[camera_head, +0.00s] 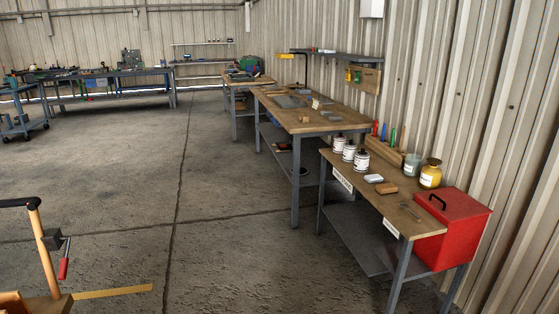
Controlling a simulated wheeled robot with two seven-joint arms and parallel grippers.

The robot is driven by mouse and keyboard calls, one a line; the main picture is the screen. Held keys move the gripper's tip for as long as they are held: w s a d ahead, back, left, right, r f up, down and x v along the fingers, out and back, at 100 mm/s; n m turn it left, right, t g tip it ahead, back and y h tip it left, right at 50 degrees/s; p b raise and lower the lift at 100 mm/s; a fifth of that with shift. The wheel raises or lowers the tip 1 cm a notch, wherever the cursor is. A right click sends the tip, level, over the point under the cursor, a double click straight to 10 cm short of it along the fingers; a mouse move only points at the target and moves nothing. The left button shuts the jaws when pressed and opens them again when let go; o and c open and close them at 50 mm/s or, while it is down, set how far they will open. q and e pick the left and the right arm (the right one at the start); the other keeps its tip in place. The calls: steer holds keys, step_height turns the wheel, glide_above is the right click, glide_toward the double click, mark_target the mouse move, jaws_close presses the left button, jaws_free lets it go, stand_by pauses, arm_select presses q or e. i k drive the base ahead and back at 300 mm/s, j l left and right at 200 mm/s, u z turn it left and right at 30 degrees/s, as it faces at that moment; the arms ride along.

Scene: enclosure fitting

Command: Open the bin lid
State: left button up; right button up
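A red bin (448,248) stands at the near right end of the closest workbench, by the corrugated wall. Its red lid (462,208) lies flat and looks closed. A black handle (437,202) stands up at the lid's left side. The inside of the bin is hidden. Neither of my grippers shows in this view.
The workbench (405,215) also carries white cans (349,152), a yellow jar (430,174), a glass jar (411,166) and small blocks (386,188). A wooden post with a red-handled clamp (63,262) stands at lower left. The concrete floor (215,240) between is clear.

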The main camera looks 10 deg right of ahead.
mark_target(453, 205)
steer(key=i+z, duration=0.3)
steer(key=i, duration=0.4)
steer(key=i+j+z, duration=0.15)
steer(key=i+z, duration=0.2)
steer(key=i, duration=0.35)
steer(key=i+z, duration=0.85)
steer(key=i+j+z, duration=0.85)
steer(key=i+l, duration=0.05)
steer(key=l, duration=0.05)
